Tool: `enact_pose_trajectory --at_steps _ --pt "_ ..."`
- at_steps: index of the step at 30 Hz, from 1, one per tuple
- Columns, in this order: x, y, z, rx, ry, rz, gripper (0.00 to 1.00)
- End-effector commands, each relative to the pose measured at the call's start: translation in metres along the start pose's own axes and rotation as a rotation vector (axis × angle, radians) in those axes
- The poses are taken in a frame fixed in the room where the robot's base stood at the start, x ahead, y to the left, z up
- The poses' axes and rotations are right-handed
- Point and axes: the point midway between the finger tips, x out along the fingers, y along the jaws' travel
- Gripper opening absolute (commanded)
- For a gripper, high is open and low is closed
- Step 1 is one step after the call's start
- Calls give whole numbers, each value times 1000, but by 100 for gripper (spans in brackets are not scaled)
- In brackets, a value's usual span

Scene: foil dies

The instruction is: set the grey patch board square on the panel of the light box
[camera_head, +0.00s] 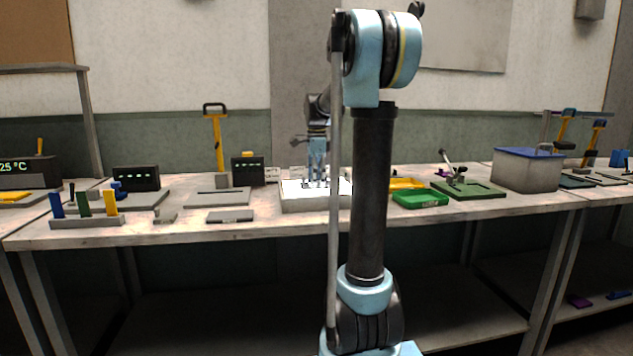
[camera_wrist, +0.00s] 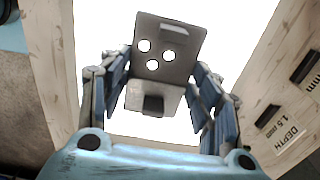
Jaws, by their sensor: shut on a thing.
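The light box (camera_head: 312,204) stands on the bench, partly behind my arm, with a bright white lit panel (camera_wrist: 235,25) on top. My gripper (camera_head: 317,182) points down over it. In the wrist view my gripper (camera_wrist: 158,92) is shut on the grey patch board (camera_wrist: 170,65), between its blue finger pads. Three round holes in the board show the white light. The board is over the panel, and its far edge looks turned a little in the picture. I cannot tell whether it touches the panel. In the head view the board is too small to make out.
A green tray (camera_head: 420,198) and a green board (camera_head: 468,190) lie right of the light box. A flat grey plate (camera_head: 230,215) and a slotted grey plate (camera_head: 218,197) lie left. A lidded grey bin (camera_head: 527,172) stands further right.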

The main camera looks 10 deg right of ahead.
Motion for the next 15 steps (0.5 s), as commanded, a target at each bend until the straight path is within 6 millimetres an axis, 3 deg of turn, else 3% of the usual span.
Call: enact_pose_trajectory --at_steps 2,3,5,15 --pt "1 0 0 0 0 0 34" --pt "2 0 0 1 0 0 62" --pt "2 0 -1 1 0 0 76" --pt "1 0 -1 2 0 0 78"
